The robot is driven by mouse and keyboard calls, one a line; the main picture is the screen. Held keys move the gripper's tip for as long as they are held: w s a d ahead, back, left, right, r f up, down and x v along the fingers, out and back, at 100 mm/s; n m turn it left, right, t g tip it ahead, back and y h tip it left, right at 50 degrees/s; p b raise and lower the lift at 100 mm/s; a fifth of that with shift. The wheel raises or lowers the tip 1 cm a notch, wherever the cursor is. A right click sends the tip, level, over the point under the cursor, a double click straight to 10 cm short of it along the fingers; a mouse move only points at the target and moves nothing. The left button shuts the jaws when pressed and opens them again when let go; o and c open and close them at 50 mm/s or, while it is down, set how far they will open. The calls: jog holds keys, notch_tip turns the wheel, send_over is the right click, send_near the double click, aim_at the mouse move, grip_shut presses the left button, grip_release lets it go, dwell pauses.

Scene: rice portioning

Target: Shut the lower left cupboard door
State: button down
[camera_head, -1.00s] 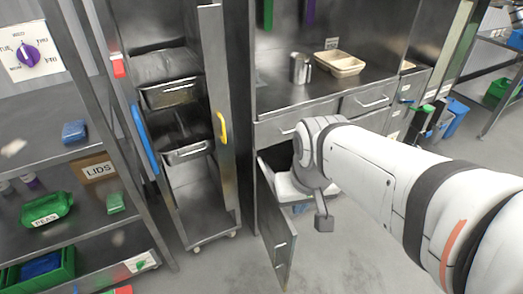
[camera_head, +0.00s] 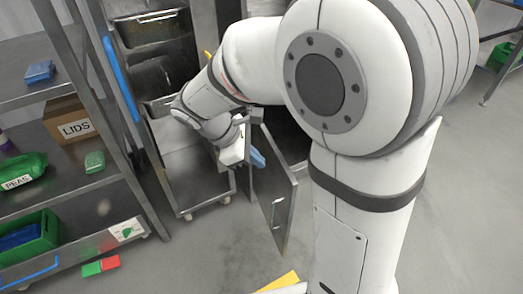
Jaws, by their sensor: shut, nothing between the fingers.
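The lower left cupboard door (camera_head: 272,200) is a grey metal panel with a small handle, and it stands open, swung out into the room. My gripper (camera_head: 257,158) is shut and empty, with its blue fingertips beside the upper part of the door, at the door's left in the picture. I cannot tell whether the fingers touch the door. My arm hides most of the cupboard and the counter. Only a dark part of the cupboard opening shows behind the door.
A tall metal trolley (camera_head: 190,165) on castors stands close on the left of the door. A shelf rack with a LIDS box (camera_head: 70,122) and a green PEAS bag (camera_head: 22,172) is at far left. A yellow item (camera_head: 280,282) lies at the bottom. Floor is clear at right.

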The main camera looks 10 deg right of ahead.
jog(key=w+a+f+n+t+h+b, duration=0.1)
jog(key=w+a+f+n+h+b, duration=0.1)
jog(key=w+a+f+n+b, duration=0.3)
send_near(285, 177)
notch_tip(285, 177, down, 4)
jog(key=d+b, duration=0.1)
jog(key=d, duration=0.2)
jog(key=shift+m, duration=0.4)
jog(key=shift+w+d+r+b, duration=0.15)
jog(key=shift+d+b, duration=0.15)
jog(key=shift+d, duration=0.15)
